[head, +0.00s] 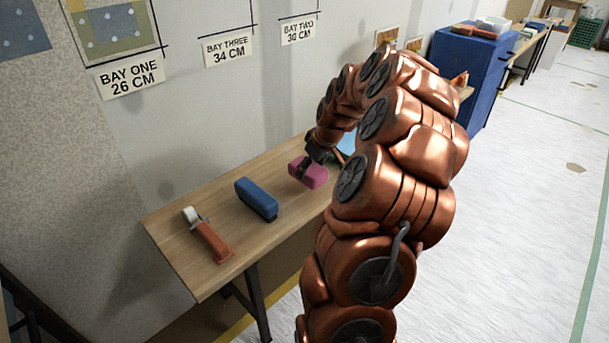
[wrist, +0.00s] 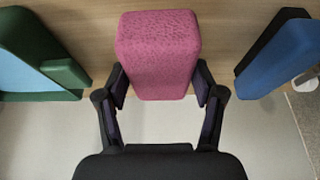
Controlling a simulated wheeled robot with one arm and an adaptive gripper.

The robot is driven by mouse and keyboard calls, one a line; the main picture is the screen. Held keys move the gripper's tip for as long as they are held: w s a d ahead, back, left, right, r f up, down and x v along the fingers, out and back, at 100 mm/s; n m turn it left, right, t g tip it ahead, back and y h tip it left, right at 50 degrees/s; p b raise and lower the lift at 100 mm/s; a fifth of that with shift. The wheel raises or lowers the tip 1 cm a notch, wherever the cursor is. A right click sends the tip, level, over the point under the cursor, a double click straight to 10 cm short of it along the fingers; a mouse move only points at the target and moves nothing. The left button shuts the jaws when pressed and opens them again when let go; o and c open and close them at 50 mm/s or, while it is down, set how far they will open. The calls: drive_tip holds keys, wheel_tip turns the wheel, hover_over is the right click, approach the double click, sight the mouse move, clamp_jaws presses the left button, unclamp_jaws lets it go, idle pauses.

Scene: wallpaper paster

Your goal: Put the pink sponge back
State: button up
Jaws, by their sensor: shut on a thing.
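The pink sponge (head: 309,173) is a rounded block at the wooden table, to the right of a blue block. My gripper (head: 312,160) reaches down over it from my copper-coloured arm. In the wrist view the pink sponge (wrist: 158,55) stands between the two dark fingers of my gripper (wrist: 160,88), which touch its two sides. My gripper is shut on it. Whether the sponge rests on the tabletop or hangs just above it, I cannot tell.
The wooden table (head: 185,262) stands along the wall. A blue block (head: 257,199) and an orange-handled roller tool (head: 210,237) lie on it to the left. A green and light-blue object (wrist: 40,60) is on the sponge's other side. A blue cabinet (head: 470,68) stands farther back.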

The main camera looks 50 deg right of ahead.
drive_tip(key=shift+w+f, duration=0.25)
drive_tip(key=shift+w, duration=0.95)
drive_tip(key=shift+s+f+b, duration=0.1)
drive_tip(key=shift+f+b, duration=0.3)
drive_tip(key=shift+f, duration=1.2)
drive_tip(key=shift+f, duration=0.1)
drive_tip(key=o, duration=1.2)
